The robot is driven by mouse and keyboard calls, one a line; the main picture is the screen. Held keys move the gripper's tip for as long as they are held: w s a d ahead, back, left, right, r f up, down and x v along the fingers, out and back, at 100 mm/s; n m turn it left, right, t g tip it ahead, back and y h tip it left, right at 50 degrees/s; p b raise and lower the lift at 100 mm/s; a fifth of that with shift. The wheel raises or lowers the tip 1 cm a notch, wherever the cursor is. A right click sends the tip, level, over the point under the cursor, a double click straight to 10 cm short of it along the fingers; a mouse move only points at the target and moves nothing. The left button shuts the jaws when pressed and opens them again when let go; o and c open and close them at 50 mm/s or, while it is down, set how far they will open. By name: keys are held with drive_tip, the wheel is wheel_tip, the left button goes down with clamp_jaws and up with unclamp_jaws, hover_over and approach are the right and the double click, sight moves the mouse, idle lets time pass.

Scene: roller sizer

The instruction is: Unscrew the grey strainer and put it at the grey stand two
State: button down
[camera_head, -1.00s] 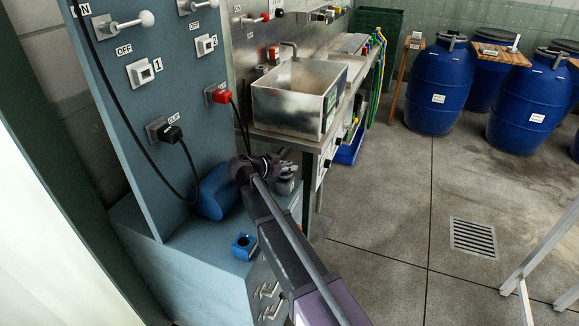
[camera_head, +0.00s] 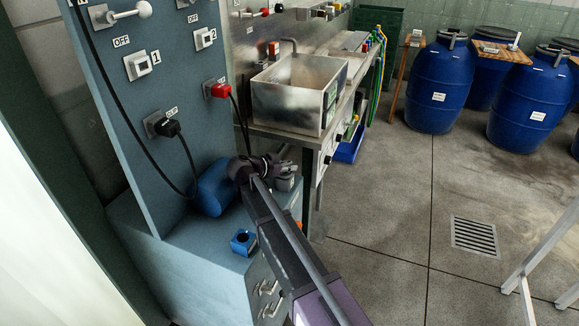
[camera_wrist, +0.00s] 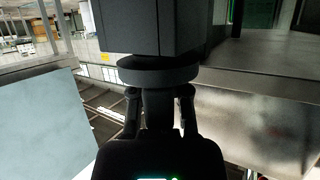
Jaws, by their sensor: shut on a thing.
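My gripper (camera_wrist: 159,108) is at the top of the wrist view's dark body, with its two fingers closed around the neck of a dark grey piece. This piece, which looks like the grey strainer (camera_wrist: 155,28), has a round collar below a wide block. In the head view my gripper (camera_head: 273,166) is at the right edge of the blue-grey cabinet, and a grey rounded part (camera_head: 286,183) shows just beside it. The arm hides much of that spot. I cannot make out the grey stand two.
An upright switch panel (camera_head: 135,110) rises behind. A steel sink (camera_head: 288,105) stands beyond.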

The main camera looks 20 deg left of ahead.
drive_tip(key=shift+f, duration=0.35)
drive_tip(key=c, duration=0.5)
unclamp_jaws()
drive_tip(key=shift+r, duration=0.1)
drive_tip(key=shift+r, duration=0.1)
